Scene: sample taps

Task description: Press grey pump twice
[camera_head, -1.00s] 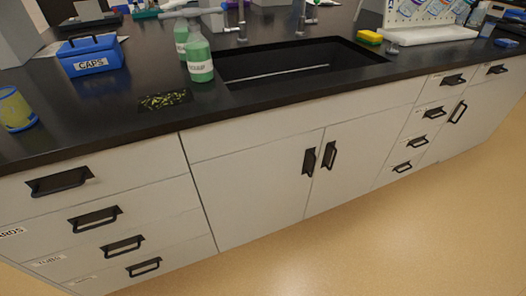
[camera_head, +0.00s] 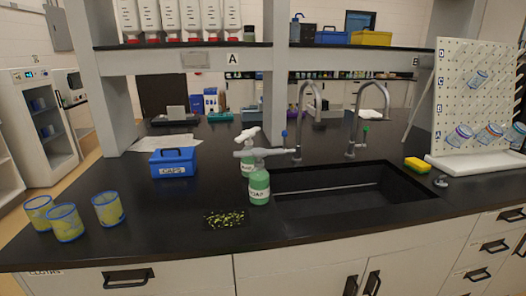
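Two bottles of green liquid stand upright at the left edge of the sink. The front bottle (camera_head: 259,188) has a white label, partly readable as soap, and a grey pump head (camera_head: 259,153) with its spout pointing left. The rear bottle (camera_head: 246,166) is partly hidden behind it and has a paler, whitish pump head (camera_head: 248,133). Neither of my grippers shows in the head view.
A black sink (camera_head: 335,192) with two tall taps is right of the bottles. A speckled dark mat (camera_head: 226,219) lies in front. A blue CAPS box (camera_head: 173,162), several yellow-blue cups, a yellow sponge (camera_head: 417,164) and a pegboard rack (camera_head: 474,100) stand around. An overhead shelf spans the back.

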